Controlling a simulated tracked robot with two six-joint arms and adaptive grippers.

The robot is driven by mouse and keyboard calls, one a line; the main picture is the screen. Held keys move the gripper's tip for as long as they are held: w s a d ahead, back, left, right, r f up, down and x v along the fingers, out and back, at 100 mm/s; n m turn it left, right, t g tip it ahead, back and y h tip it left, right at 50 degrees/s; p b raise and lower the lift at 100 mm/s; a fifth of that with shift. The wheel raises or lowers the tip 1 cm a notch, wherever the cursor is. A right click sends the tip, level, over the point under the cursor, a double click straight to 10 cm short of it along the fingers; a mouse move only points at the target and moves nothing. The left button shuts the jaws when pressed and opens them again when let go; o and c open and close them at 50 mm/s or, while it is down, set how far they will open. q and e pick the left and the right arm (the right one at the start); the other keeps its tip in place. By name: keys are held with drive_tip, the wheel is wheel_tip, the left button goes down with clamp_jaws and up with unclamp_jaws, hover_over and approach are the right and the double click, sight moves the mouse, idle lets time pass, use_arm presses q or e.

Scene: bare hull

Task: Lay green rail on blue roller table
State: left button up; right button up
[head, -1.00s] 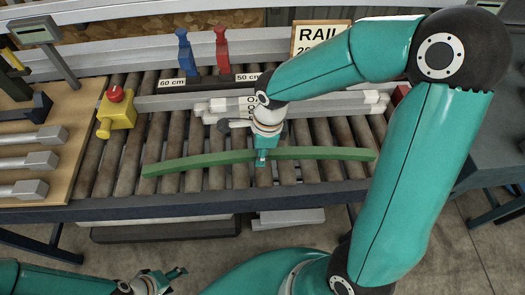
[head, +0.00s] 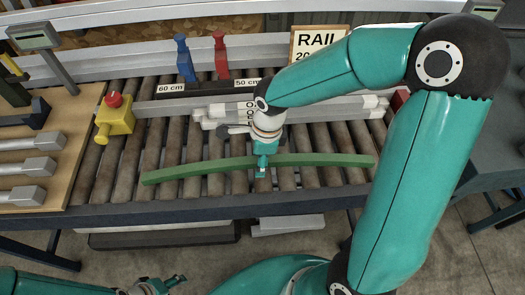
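The green rail (head: 207,167) is long and slightly bowed, its ends nearer the front than its middle. It lies across the brown rollers of the roller table, which has a dark blue-grey front frame (head: 185,210); I cannot tell whether its full length touches the rollers. My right gripper (head: 261,170) comes down from above at the middle of the rail, with its fingertips at the rail and hiding a short piece of it. Whether the fingers grip is too small to tell. My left gripper (head: 172,281) is low at the front left, off the table, with nothing visible in it.
A yellow box with a red button (head: 115,116) stands left of the rail. Pale bars (head: 215,112) lie behind it. Blue (head: 185,60) and red (head: 221,56) uprights and a RAIL sign (head: 318,42) are at the back. A wooden board (head: 62,135) with tools is left.

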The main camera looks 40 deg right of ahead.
wheel_tip(320, 180, up, 12)
drive_tip(key=d, duration=0.1)
drive_tip(key=shift+s+f, duration=0.15)
drive_tip(key=shift+s, duration=0.2)
drive_tip(key=shift+d, duration=0.1)
